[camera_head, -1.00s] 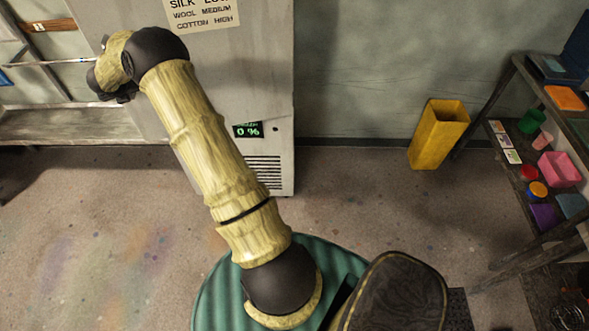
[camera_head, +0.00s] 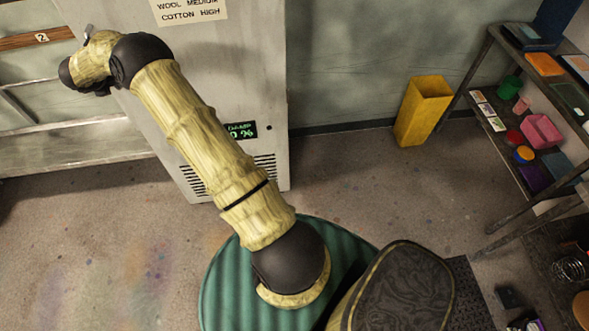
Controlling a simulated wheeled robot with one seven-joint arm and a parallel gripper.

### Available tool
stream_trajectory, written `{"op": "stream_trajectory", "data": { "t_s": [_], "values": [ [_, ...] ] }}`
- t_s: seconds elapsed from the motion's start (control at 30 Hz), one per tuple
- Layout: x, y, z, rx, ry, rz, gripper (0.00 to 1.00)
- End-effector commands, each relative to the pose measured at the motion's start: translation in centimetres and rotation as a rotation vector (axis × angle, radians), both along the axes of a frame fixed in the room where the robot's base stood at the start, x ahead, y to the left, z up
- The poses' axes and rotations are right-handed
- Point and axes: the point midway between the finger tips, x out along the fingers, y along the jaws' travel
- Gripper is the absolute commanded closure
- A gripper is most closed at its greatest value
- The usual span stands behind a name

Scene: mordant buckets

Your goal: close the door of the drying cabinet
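The drying cabinet (camera_head: 265,80) is the tall pale grey metal box at the top centre. It has a paper label ending in "WOOL MEDIUM, COTTON HIGH", a small lit green display and slatted vents low down. Its top is out of the picture. My arm crosses in front of it and hides much of its left part, so I cannot tell how far its door stands open. My gripper (camera_head: 88,33) is at the upper left, by the cabinet's left edge. It is small and mostly hidden behind my wrist; its fingers and any contact with the door do not show clearly.
A yellow bin (camera_head: 423,112) stands to the right. A shelf rack (camera_head: 483,75) with coloured containers is at the far right. Floor in front of the cabinet is clear.

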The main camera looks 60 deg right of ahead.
Motion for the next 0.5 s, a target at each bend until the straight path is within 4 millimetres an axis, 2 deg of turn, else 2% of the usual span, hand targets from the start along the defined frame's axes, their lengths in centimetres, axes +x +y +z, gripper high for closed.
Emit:
{"op": "stream_trajectory", "data": {
  "t_s": [0.5],
  "values": [
    [0.41, -0.98, 0.95, -0.012, -0.020, -0.015, 1.00]
  ]
}}
